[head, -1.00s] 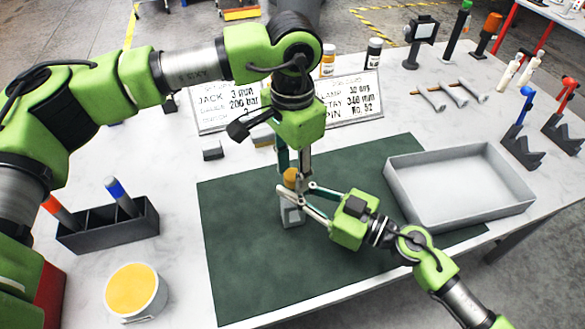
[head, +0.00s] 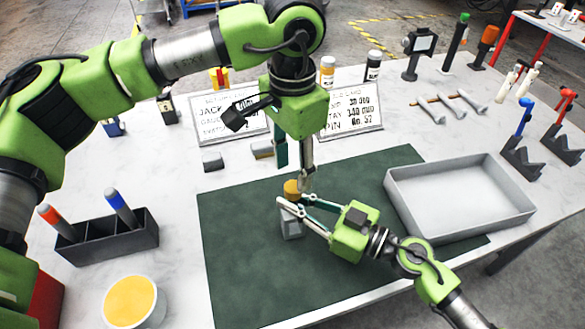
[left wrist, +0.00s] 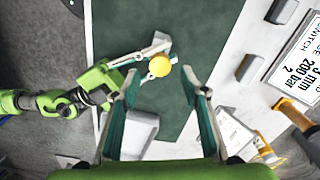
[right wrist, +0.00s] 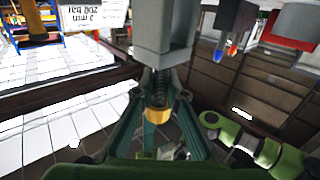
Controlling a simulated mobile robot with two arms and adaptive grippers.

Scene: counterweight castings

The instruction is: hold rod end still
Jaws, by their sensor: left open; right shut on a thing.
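The rod end is a yellow-brass cap (head: 292,188) on top of a small grey body (head: 291,228) that stands on the dark green mat (head: 245,270). My right gripper (head: 290,204) is shut on the part just below the cap. In the right wrist view the grey body (right wrist: 165,30), a thin ribbed stem (right wrist: 158,84) and the brass cap (right wrist: 157,114) lie in line between its fingers. My left gripper (head: 296,166) is open above the cap. In the left wrist view the round yellow cap (left wrist: 160,66) shows between its spread fingertips, with nothing gripped.
A black holder (head: 95,246) with two markers and a yellow-filled tub (head: 130,301) are at left. The mat's front is clear.

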